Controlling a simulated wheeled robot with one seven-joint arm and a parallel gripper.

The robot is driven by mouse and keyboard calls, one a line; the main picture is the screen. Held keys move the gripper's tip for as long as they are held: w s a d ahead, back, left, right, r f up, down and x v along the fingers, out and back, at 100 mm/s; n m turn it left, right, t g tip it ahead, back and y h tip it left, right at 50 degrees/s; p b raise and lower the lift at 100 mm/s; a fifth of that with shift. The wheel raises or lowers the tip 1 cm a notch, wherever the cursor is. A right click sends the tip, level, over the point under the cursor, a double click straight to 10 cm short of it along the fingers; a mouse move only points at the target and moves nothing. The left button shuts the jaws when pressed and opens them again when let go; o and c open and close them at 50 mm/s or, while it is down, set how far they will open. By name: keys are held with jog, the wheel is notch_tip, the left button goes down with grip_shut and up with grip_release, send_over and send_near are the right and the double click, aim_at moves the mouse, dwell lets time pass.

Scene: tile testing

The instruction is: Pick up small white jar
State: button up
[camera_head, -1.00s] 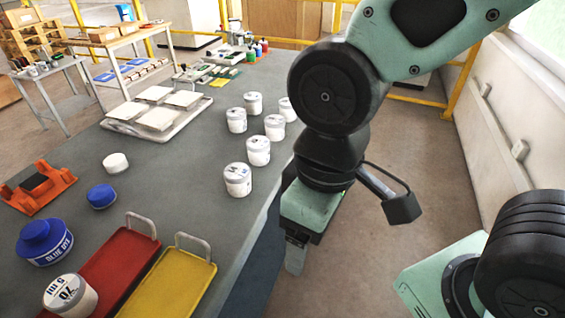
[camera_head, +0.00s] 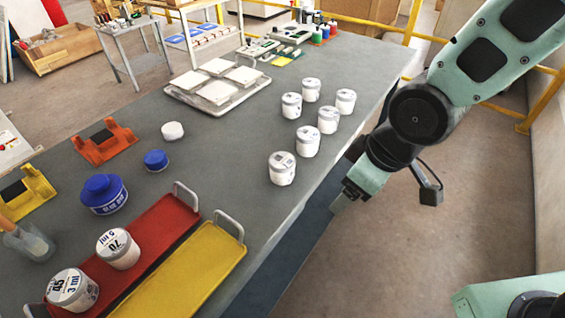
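Several small white jars with printed labels stand upright on the grey table right of its middle. The nearest jar (camera_head: 282,168) is separate from the others; behind it are another jar (camera_head: 308,141) and one at the right (camera_head: 345,101).
A yellow tray (camera_head: 190,272) lies beside the red one. A blue dye jar (camera_head: 104,195), a blue lid (camera_head: 155,160), a white round piece (camera_head: 172,131) and an orange holder (camera_head: 105,142) are at left. A tray of white tiles (camera_head: 216,86) lies behind. Table between tiles and jars is clear.

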jog(key=w+f+n+t+y+p, duration=0.1)
jog(key=w+f+n+y+p, duration=0.15)
jog(key=w, duration=0.25)
jog(key=t+y, duration=0.3)
jog(key=y, duration=0.4)
send_near(293, 169)
jog(key=w+a, duration=0.1)
jog(key=a, duration=0.1)
jog(key=w+a+f+b, duration=0.1)
jog(key=b, duration=0.5)
jog(key=shift+f, duration=0.1)
jog(key=shift+a+f+b, duration=0.1)
jog(key=shift+a+b, duration=0.15)
jog(key=shift+b, duration=0.9)
jog(key=b, duration=0.2)
jog(key=shift+a+f+b, duration=0.1)
jog(key=shift+a+b, duration=0.1)
jog(key=shift+b, duration=0.2)
